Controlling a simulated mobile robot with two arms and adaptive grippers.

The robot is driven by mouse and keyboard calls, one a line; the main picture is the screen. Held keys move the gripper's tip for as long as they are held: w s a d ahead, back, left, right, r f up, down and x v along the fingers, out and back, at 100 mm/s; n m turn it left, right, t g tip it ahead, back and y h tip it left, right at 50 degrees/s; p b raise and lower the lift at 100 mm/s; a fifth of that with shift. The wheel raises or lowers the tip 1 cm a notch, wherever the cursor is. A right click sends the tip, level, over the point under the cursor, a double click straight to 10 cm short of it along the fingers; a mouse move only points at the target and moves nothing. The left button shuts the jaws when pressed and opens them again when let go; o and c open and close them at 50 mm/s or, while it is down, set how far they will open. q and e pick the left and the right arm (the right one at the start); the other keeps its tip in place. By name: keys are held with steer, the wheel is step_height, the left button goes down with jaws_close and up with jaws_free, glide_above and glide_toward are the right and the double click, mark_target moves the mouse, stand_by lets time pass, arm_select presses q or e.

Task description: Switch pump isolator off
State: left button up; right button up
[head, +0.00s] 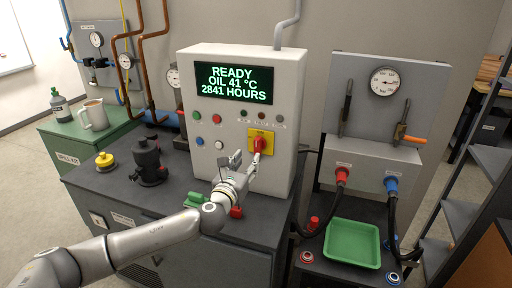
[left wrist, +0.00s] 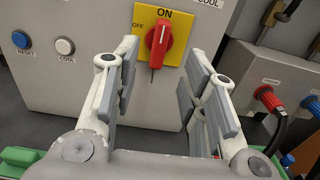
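The pump isolator is a red rotary handle (head: 259,143) on a yellow plate (head: 268,135), on the front of the grey control cabinet. In the left wrist view the red handle (left wrist: 160,40) stands roughly upright, its white line toward ON at the top. OFF is marked at the left of the yellow plate (left wrist: 180,15). My left gripper (head: 247,160) is in front of the isolator. In the left wrist view its fingers (left wrist: 162,58) are spread, with the handle showing between their tips. I cannot tell whether they touch it. My right gripper is not in view.
The cabinet display (head: 233,83) reads READY, OIL 41 °C, 2841 HOURS. A blue button (left wrist: 20,39) and a white button (left wrist: 65,46) are left of the isolator. A black knobbed part (head: 149,162) and a green tray (head: 352,243) stand to either side.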

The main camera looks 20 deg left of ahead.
mark_target(256, 148)
arm_select(q)
steer(key=w, duration=0.9)
steer(key=shift+w+d+p, duration=0.1)
steer(key=shift+d+p, duration=0.1)
steer(key=shift+p, duration=0.2)
jaws_close()
